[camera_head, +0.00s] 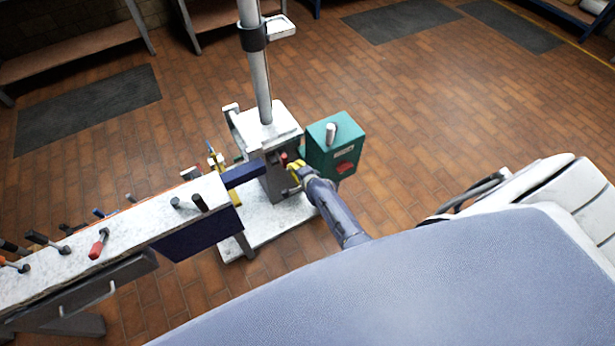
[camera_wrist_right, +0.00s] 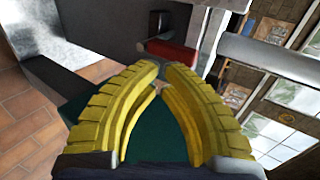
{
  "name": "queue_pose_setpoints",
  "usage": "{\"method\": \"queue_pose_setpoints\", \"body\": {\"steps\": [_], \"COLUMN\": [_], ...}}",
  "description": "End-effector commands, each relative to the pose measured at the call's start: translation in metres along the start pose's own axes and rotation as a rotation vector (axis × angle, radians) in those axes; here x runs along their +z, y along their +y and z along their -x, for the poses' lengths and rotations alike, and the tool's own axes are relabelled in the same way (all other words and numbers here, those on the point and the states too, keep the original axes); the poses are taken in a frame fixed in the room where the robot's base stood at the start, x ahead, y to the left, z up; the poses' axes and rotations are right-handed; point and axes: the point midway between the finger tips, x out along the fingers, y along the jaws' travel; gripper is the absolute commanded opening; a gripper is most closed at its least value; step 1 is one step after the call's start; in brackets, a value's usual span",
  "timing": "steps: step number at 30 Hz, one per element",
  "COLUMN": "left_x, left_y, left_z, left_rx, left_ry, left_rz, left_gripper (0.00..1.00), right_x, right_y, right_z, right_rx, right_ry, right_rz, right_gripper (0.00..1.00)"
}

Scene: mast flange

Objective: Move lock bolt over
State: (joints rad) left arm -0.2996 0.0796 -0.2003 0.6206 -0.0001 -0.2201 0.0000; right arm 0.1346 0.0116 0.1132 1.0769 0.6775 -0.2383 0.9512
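A small red cylinder, which may be the lock bolt's grip, shows on the mast stand in the head view (camera_head: 284,158). In the right wrist view the red cylinder (camera_wrist_right: 172,54) lies crosswise just beyond my fingertips, with a dark block above it. My right gripper (camera_head: 294,173) is beside the stand. Its yellow fingers (camera_wrist_right: 164,70) come together at the tips with only a slight gap. The red cylinder is not between them, and I cannot tell whether the tips touch it. My left gripper is not seen.
The white mast stand (camera_head: 270,128) carries an upright pole (camera_head: 260,85). A green box (camera_head: 336,142) with a grey knob stands close on its right. A white workbench (camera_head: 135,228) with several tools is at the left. Open brick floor lies behind.

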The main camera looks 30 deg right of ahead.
Motion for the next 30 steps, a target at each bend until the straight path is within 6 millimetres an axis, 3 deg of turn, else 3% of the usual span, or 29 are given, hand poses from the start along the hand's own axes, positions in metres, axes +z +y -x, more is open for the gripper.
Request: {"method": "queue_pose_setpoints", "body": {"steps": [18,30], "left_x": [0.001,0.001], "left_y": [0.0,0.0], "left_z": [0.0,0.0], "left_rx": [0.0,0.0], "left_ry": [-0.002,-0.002], "left_rz": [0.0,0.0], "left_gripper": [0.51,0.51], "right_x": [0.0,-0.001], "right_y": [0.001,0.0], "right_z": [0.08,0.099], "right_rx": [0.001,0.0], "right_ry": [0.001,0.001], "right_rz": [0.001,0.007], "right_gripper": [0.0,0.0]}}
